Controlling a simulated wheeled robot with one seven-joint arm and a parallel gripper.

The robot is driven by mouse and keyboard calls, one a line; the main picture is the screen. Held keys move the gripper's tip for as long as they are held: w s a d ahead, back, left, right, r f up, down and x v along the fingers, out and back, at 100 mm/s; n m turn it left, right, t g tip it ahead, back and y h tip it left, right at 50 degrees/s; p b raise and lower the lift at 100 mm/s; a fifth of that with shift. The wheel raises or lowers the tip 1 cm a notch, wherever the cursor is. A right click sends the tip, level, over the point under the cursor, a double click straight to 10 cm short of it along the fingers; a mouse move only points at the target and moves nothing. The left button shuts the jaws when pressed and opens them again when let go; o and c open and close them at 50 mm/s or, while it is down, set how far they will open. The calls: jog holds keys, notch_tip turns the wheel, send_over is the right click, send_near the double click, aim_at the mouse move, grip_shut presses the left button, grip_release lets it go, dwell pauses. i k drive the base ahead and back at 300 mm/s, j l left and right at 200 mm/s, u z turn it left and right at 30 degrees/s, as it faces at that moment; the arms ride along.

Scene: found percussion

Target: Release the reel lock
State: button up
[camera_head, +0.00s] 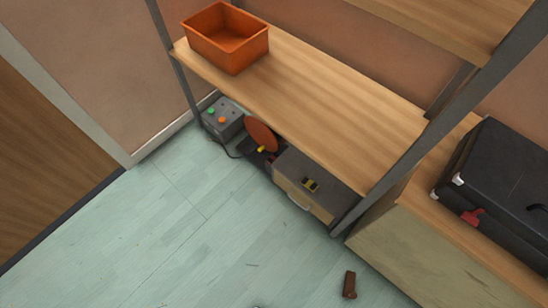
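Under the low shelf, a round orange-brown disc (261,135) stands tilted above a dark base; it looks like the reel, though I cannot be sure. A small yellow part (261,149) sits at its lower edge; I cannot tell whether this is the lock or what position it is in. A grey box (222,118) with green and orange knobs stands left of the disc, with a dark cable at its front. The shelf above partly hides this group. I do not see my gripper clearly in this view.
The wooden shelf (310,85) holds an orange bin (227,37). A grey drawer unit (300,177) with a yellow-and-black item (310,184) stands right of the disc. A black case (500,185) lies at right. A brown object (349,285) lies on the otherwise mostly clear floor (170,225).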

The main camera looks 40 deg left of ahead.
aim_at(269, 160)
jog(key=j+u, duration=0.1)
jog(key=u, duration=0.3)
jog(key=i+j+u, duration=0.7)
jog(key=i+j, duration=0.25)
jog(key=i, duration=0.15)
jog(key=i+j+u, duration=0.1)
jog(key=i+j, duration=0.4)
jog(key=i, duration=0.25)
